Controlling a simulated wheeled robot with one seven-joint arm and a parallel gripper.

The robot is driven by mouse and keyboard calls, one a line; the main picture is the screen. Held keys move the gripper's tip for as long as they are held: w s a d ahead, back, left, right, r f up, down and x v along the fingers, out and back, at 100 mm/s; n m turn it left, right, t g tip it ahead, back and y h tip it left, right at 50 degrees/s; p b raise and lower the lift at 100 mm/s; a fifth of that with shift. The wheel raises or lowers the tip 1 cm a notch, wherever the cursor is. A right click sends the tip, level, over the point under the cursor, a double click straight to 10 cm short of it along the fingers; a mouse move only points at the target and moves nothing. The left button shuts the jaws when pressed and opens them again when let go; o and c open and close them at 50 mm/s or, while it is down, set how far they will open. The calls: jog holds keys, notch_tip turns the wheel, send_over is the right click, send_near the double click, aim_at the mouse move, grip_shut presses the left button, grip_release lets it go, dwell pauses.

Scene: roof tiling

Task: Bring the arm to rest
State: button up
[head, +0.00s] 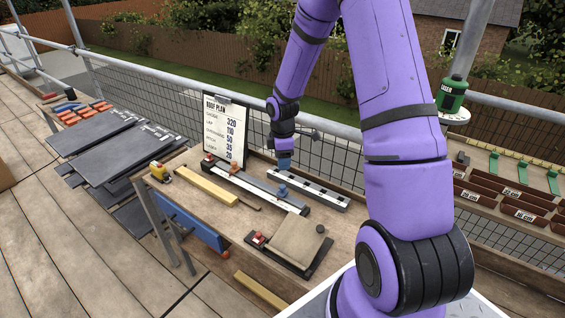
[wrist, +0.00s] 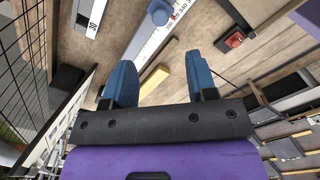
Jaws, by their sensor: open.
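My purple arm reaches over the wooden workbench (head: 232,228) in the head view. My gripper (head: 284,160) hangs above the back of the bench, near the roof plan board. In the wrist view my gripper (wrist: 160,82) has its two blue fingers spread apart with nothing between them. The bench surface and a yellow wooden block (wrist: 154,80) show below and beyond the fingers. The gripper appears clear of the bench items.
A roof plan board (head: 225,128) stands at the bench's back edge. A long ruled rail (head: 255,186), a second rail (head: 318,194), a tan tile (head: 298,240) and a yellow tape measure (head: 158,171) lie on the bench. Dark slates (head: 115,150) lie left; brown trays (head: 500,190) stand right.

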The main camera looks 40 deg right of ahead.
dwell(0.4)
jog(key=s+a+r+m+t, duration=0.1)
jog(key=s+a+r+m, duration=0.15)
jog(key=r, duration=0.45)
jog(key=s+a+r+m+h, duration=0.1)
jog(key=s+a+r+m, duration=0.15)
jog(key=r, duration=0.55)
jog(key=s+a+r+m+t, duration=0.1)
jog(key=s+r, duration=0.3)
jog(key=r, duration=0.3)
jog(key=s+a+r+m+t, duration=0.1)
jog(key=s+a+r+m, duration=0.1)
jog(key=s, duration=0.4)
jog(key=s+a+r+m+t, duration=0.1)
jog(key=s+a+r+m, duration=0.1)
jog(key=s+r, duration=0.3)
jog(key=s+a+r+m+t+y, duration=0.1)
jog(key=s+a+r+m, duration=0.1)
jog(key=s, duration=0.6)
notch_tip(320, 180, up, 2)
jog(key=shift+s+a+r+m, duration=0.15)
jog(key=shift+s+a+m, duration=0.1)
jog(key=shift+m, duration=0.25)
